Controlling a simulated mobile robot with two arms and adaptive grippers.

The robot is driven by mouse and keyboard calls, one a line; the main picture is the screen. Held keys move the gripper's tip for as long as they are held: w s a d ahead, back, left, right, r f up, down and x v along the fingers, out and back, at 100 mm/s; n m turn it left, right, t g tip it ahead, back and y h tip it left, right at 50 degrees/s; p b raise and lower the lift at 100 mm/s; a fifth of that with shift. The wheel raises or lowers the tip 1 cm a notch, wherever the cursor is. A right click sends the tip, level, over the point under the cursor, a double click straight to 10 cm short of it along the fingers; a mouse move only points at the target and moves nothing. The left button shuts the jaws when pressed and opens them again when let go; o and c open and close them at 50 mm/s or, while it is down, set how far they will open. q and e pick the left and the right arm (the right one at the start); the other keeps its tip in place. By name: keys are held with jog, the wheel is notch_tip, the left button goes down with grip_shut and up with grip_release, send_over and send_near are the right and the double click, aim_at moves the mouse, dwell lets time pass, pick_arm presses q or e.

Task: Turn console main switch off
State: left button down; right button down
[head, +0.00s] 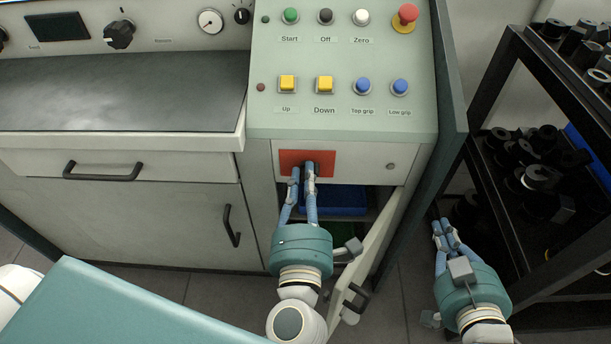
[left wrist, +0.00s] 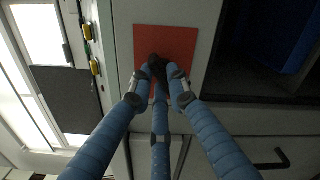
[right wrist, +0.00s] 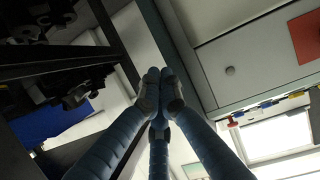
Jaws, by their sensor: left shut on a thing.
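The console (head: 345,115) has a red square plate (head: 290,159) on its front, below the button panel. My left gripper (head: 304,170) is at this plate, its fingers close together around a small dark part, likely the main switch knob. In the left wrist view the dark knob (left wrist: 157,66) shows between the fingertips in front of the red plate (left wrist: 178,45). The fingers hide most of the knob, so its angle cannot be read. My right gripper (head: 441,228) is off to the right of the console with its fingertips together and nothing seen between them; it also shows in the right wrist view (right wrist: 160,80).
Below the red plate, a cabinet door (head: 370,255) stands open, with a blue bin (head: 335,200) inside. A black rack (head: 510,110) with dark parts stands at the right, near my right gripper. Buttons and a red emergency stop (head: 405,16) sit on the panel above.

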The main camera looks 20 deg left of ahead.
jog(key=r+t, duration=0.1)
jog(key=r, duration=0.1)
jog(key=w+a+r+t+b, duration=0.1)
jog(key=r, duration=0.1)
jog(key=w+r+t+y, duration=0.1)
jog(key=r, duration=0.2)
jog(key=shift+a+t+b, duration=0.2)
jog(key=shift+t+b, duration=0.1)
jog(key=shift+t, duration=0.1)
pick_arm(q)
jog(key=shift+f+n+b, duration=0.15)
jog(key=shift+n+b, duration=0.25)
jog(key=shift+n, duration=2.4)
jog(key=shift+f+n+b, duration=0.15)
jog(key=shift+n+b, duration=0.25)
jog(key=shift+n, duration=2.4)
pick_arm(e)
notch_tip(320, 180, up, 10)
jog(key=s+t+y, duration=0.1)
jog(key=t, duration=0.3)
jog(key=shift+s+a+f+y, duration=0.25)
jog(key=shift+s+a+y, duration=0.05)
jog(key=shift+a+y, duration=0.1)
pick_arm(q)
jog(key=c, duration=1.7)
grip_release()
jog(key=shift+o, duration=0.2)
jog(key=shift+a, duration=0.1)
